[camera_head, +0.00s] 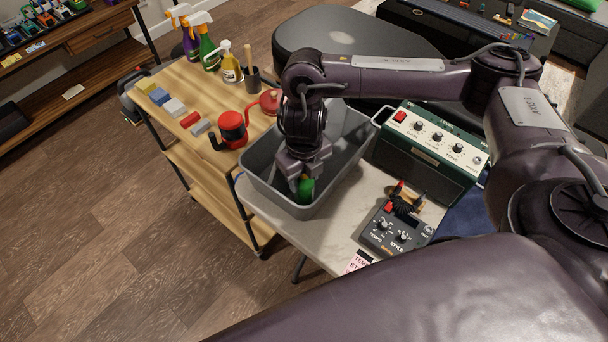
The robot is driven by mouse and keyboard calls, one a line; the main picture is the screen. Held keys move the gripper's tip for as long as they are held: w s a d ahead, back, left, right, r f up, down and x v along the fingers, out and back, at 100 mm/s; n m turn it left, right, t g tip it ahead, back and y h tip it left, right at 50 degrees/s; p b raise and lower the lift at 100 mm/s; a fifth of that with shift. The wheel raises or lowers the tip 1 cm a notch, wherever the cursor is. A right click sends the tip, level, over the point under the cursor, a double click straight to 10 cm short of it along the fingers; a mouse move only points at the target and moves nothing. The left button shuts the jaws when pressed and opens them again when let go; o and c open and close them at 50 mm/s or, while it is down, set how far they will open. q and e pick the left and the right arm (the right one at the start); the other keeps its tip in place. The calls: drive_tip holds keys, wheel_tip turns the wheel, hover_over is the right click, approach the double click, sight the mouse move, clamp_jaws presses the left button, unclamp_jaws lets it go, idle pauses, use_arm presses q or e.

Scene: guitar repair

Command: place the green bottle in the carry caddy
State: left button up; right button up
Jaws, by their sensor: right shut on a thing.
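A grey open-topped tub (262,189), which seems to be the carry caddy, stands at the left end of the pale table. My right gripper (302,184) points down into the tub near its front wall. It is shut on a green object (307,192), which looks like the green bottle; only a small part shows below the jaws. I cannot tell whether it touches the tub's floor. My arm hides part of the tub's inside. My left gripper is not in view.
A green amplifier (430,154) and a dark pedal box (397,232) stand right of the tub. Left is a wooden cart (181,75) with spray bottles, including a green one (209,52), a yellow bottle (231,66), coloured blocks and a red canister (232,128).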

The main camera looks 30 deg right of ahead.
drive_tip(key=o, duration=1.4)
drive_tip(key=shift+f, duration=0.1)
drive_tip(key=shift+c, duration=0.2)
wheel_tip(320, 180, up, 12)
drive_tip(key=p, duration=0.3)
drive_tip(key=shift+r, duration=0.2)
